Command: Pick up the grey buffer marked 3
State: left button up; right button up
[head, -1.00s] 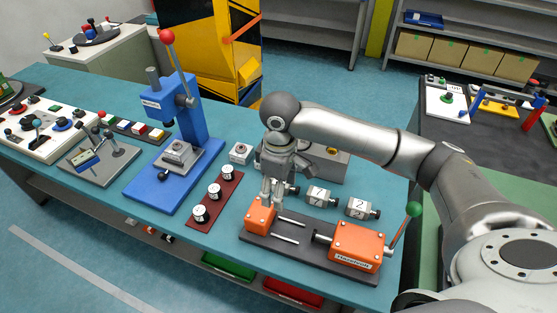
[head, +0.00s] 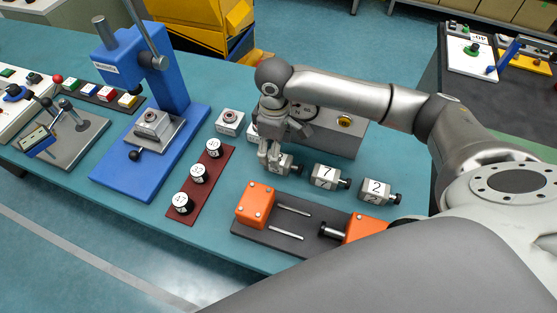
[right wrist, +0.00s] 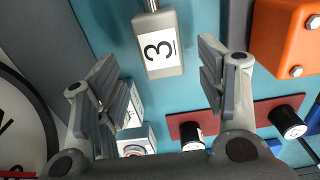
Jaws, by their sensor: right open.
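The grey buffer marked 3 (right wrist: 158,48) lies on the teal bench, its label facing up in the right wrist view. In the head view it (head: 286,165) is partly hidden by my right gripper (head: 272,158). My right gripper is open, pointing down over it. In the right wrist view the buffer shows in the gap between the spread fingers (right wrist: 160,78), toward the far end, and neither finger visibly touches it. My left gripper is not in view.
Grey buffers marked 7 (head: 325,177) and 2 (head: 378,191) lie to the right. An orange-ended fixture (head: 256,204) with two rods is in front. A dark red strip (head: 215,180) with several black-and-white cylinders and a blue press (head: 160,85) stand left. A grey box (head: 338,138) is behind.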

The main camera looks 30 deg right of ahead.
aim_at(286, 160)
jog(key=f, duration=0.1)
jog(key=f+p, duration=0.1)
jog(key=f, duration=0.3)
jog(key=shift+s, duration=0.25)
jog(key=shift+f, duration=0.35)
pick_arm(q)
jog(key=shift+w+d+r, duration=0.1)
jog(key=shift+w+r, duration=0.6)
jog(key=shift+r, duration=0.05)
pick_arm(e)
jog(key=shift+w, duration=0.1)
jog(key=shift+c, duration=0.5)
jog(key=shift+c, duration=1.1)
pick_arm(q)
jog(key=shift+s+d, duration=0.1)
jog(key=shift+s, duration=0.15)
pick_arm(e)
jog(key=c, duration=1)
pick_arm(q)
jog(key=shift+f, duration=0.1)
pick_arm(e)
jog(key=shift+r, duration=0.2)
